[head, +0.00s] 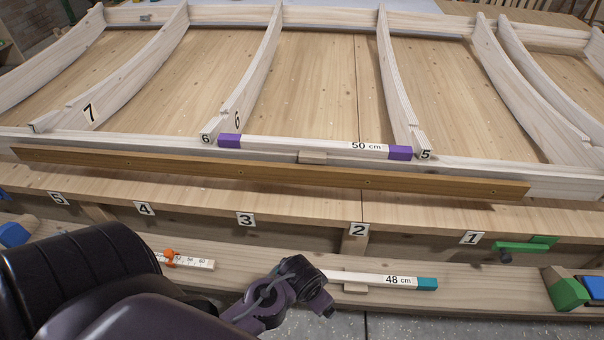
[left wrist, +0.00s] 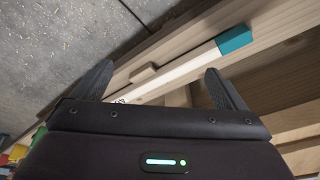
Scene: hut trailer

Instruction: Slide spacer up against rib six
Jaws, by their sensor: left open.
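A white spacer marked 50 cm (head: 310,146) with purple ends lies on the pale rail between rib six (head: 240,95) and rib five (head: 399,90). Its left end is close beside rib six's foot, its right end close to rib five's; I cannot tell whether either touches. A second white spacer, marked 48 cm (head: 372,279), with a teal end, lies on the lower beam. It also shows in the left wrist view (left wrist: 185,70). My left gripper (head: 318,300) is at this lower spacer, its open fingers (left wrist: 160,85) either side of it, its left part hidden. My right gripper is not in view.
A brown strip (head: 270,172) runs along the front of the rail. Small wooden blocks sit beside each spacer.

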